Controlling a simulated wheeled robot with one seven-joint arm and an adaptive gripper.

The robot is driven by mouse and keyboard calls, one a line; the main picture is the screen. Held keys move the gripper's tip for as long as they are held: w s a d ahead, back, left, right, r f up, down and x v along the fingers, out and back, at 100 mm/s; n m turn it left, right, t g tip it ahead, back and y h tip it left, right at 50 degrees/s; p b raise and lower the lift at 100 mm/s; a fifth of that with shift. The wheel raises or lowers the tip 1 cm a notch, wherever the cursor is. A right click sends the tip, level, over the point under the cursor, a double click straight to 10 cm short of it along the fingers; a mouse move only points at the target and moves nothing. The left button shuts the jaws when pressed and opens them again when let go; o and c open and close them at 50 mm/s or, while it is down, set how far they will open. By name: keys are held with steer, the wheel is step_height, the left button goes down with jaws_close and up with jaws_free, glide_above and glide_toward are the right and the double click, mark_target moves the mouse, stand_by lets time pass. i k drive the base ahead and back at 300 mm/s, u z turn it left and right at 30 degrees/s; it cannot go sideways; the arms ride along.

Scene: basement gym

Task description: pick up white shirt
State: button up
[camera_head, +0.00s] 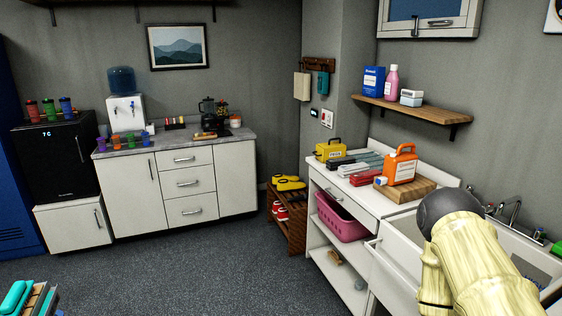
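No piece is clearly a white shirt. Several flat folded cloths lie side by side on the white counter (334,181) at the right; a pale one (352,169) lies between a dark grey one and a red one (364,178), too small to tell if it is a shirt. A cream cloth (302,87) hangs from a wall rack and may be a towel. My arm, cream with a dark rounded joint, reaches in at the lower right over the sink side. My gripper is not in view.
A pink basket (340,222) sits on the shelf below. A shoe rack (288,222) stands left of the counter. The grey floor (190,265) is mostly clear.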

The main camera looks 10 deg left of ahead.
mark_target(344, 171)
steer(key=u, duration=0.45)
steer(key=i, duration=1.65)
steer(key=z, duration=0.05)
